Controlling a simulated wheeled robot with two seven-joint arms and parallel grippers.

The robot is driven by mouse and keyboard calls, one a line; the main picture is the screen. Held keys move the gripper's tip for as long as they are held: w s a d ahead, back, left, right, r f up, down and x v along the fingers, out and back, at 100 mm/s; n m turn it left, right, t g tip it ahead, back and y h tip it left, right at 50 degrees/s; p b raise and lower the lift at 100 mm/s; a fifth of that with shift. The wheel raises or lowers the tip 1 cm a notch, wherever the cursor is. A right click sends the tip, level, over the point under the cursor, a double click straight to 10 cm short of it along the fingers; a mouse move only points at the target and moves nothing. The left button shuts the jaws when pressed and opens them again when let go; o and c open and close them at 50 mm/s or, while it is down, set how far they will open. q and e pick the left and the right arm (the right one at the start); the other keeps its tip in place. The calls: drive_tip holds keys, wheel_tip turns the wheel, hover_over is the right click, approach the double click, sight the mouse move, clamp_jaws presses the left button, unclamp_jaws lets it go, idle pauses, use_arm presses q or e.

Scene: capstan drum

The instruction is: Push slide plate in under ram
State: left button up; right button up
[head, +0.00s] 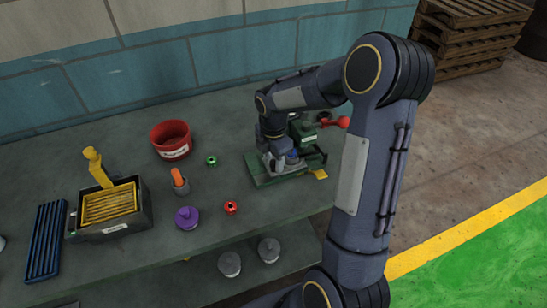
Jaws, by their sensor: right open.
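A green press-like machine (312,140) stands on the bench at the right, with a red ball-ended handle (340,122). Its green base (262,180) extends toward the front left. A greyish flat part lies on that base, and I take it to be the slide plate (268,166). My right arm reaches over the machine, and my right gripper (283,163) points down at the plate area, open. I cannot tell whether its fingers touch the plate. The ram is mostly hidden behind my arm. My left gripper is not in view.
A red tub (171,139), green ring (211,160), red ring (231,208), purple knob (187,218) and orange-handled item (180,181) stand left of the machine. A black box (140,218) with yellow strips and a blue rack (45,243) are farther left. Wooden pallets (470,35) stand beyond the bench.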

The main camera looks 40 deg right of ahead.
sight(288, 159)
clamp_jaws()
drive_tip(key=d, duration=0.2)
drive_tip(key=s+d, duration=0.1)
drive_tip(key=d, duration=0.1)
drive_tip(key=shift+d, duration=0.3)
drive_tip(key=shift+r, duration=0.1)
unclamp_jaws()
drive_tip(key=shift+s+d, duration=0.1)
